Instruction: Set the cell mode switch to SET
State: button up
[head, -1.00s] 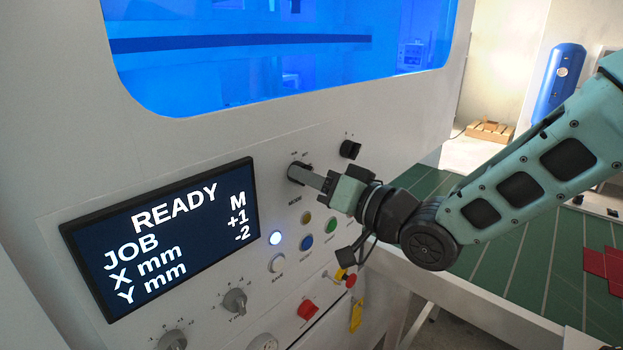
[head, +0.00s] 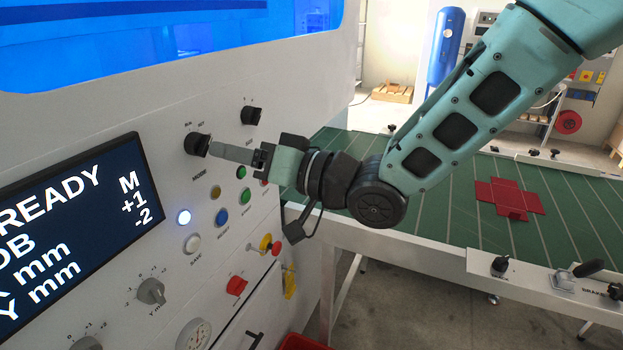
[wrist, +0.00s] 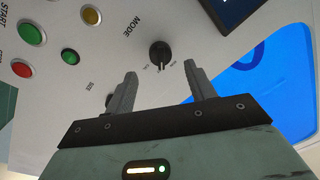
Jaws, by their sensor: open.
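The mode switch is a black round knob (head: 197,144) on the white control panel, with MODE printed below it and two small labels above it. It also shows in the wrist view (wrist: 160,53), where I cannot tell surely which label it points at. My gripper (head: 214,150) is open, its grey fingers reaching left toward the knob. In the wrist view the fingertips (wrist: 160,77) are spread to either side of the knob's line, with the knob just beyond them. The gripper appears empty, and I see no clear contact.
A second black knob (head: 251,115) sits up and right of the switch. Buttons (head: 222,217) lie below it, and a screen (head: 78,230) reading READY is at left. A green table (head: 420,200) with a red flat piece (head: 508,196) is at right.

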jog(key=b+v, duration=0.2)
jog(key=v, duration=1)
jog(key=s+d+f+h, duration=0.1)
jog(key=d+f+h, duration=0.5)
jog(key=f+h, duration=0.45)
jog(key=s+d+f+g+h, duration=0.1)
jog(key=s+d+g+h, duration=0.2)
jog(key=s, duration=0.5)
jog(key=s+d+f+g+h, duration=0.1)
jog(key=s+d+g+h, duration=0.2)
jog(key=s+d, duration=0.3)
jog(key=shift+s+f, duration=0.4)
jog(key=shift+s, duration=0.65)
